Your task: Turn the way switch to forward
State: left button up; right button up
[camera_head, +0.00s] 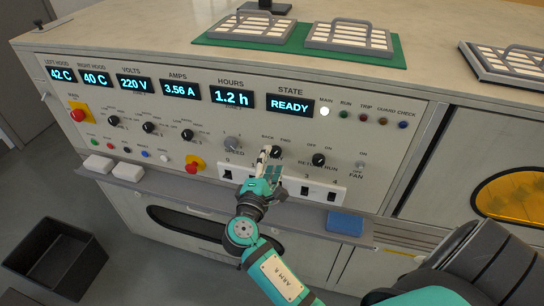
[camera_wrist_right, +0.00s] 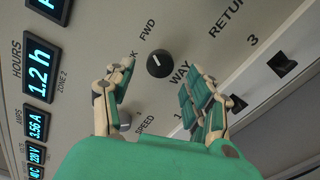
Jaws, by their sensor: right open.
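The way switch is a round black knob (camera_wrist_right: 160,63) with a small light pointer mark, labelled WAY, with FWD and a partly covered BACK label around it. I cannot tell for sure which label the mark points at. In the head view the knob (camera_head: 277,152) is partly behind my right gripper (camera_head: 269,160). In the right wrist view my right gripper (camera_wrist_right: 155,75) is open, with one finger on each side below the knob and space between them. No contact with the knob shows. My left gripper is not in view.
The return switch (camera_head: 319,159) is close on the right, and the speed knob (camera_head: 232,143) is on the left. A white socket strip (camera_head: 319,193) runs below. A red stop button (camera_head: 195,164) and a blue block (camera_head: 345,223) are nearby. The state display (camera_head: 290,105) reads READY.

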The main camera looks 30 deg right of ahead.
jog(key=v, duration=0.9)
jog(key=shift+s+a, duration=0.2)
jog(key=a+f+n+y, duration=0.1)
jog(key=a+f+y, duration=0.15)
jog(key=f, duration=0.75)
jog(key=a+f+n+y, duration=0.1)
jog(key=f+y, duration=0.3)
jog(key=f, duration=0.6)
jog(key=s+a+f+g+y, duration=0.15)
jog(key=s+f, duration=0.25)
jog(key=f, duration=0.4)
jog(key=s+a+f+g+y, duration=0.1)
jog(key=s+f+g+y, duration=0.15)
jog(key=f, duration=0.65)
jog(key=s+d+f+m+g+y, duration=0.1)
jog(key=s+d+f+m+g, duration=0.1)
jog(key=s+f, duration=0.4)
jog(key=s+d+f+m+g+y, duration=0.1)
jog(key=s+f+m, duration=0.4)
jog(key=s, duration=0.9)
jog(key=s+d+f+m+g+y, duration=0.1)
jog(key=s+d+f+m+g, duration=0.2)
jog(key=s+f, duration=0.5)
jog(key=s+m, duration=0.1)
jog(key=s, duration=0.1)
jog(key=shift+s+g, duration=0.25)
jog(key=shift+g, duration=0.05)
